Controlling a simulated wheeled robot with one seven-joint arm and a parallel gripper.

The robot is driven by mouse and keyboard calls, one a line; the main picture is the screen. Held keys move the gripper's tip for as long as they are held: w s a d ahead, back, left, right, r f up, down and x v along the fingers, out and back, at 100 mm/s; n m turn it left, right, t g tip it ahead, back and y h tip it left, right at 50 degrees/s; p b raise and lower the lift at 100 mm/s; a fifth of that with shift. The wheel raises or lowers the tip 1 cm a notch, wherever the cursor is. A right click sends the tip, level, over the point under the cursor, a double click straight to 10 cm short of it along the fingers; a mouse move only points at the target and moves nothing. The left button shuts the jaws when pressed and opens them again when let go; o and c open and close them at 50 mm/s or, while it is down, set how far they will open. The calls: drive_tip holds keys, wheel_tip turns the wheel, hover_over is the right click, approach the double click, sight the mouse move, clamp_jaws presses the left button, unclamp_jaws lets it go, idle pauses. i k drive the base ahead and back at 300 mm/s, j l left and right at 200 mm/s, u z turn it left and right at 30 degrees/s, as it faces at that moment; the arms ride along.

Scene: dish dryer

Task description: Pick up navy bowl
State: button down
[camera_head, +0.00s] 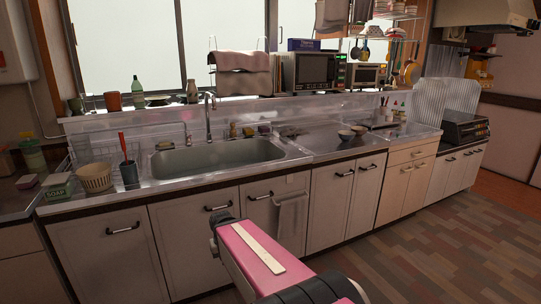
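Two small bowls sit close together on the steel counter (318,143), right of the sink. The nearer, left bowl (346,136) looks bluish outside with a paler inside. The farther, right bowl (359,130) is also small and pale inside. They are too small here to tell surely which one is navy. My pink arm link rises from the bottom middle, in front of the cabinets and well short of the bowls. My gripper is not clearly visible in this view.
The sink (220,155) lies left of the bowls. A towel (292,215) hangs on a cabinet door below the counter. A microwave (312,71) stands on the shelf behind. A beige basket (95,178) is at the left. The floor (450,240) at right is clear.

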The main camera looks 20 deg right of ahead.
sight(346, 137)
drive_tip(key=z, duration=1.55)
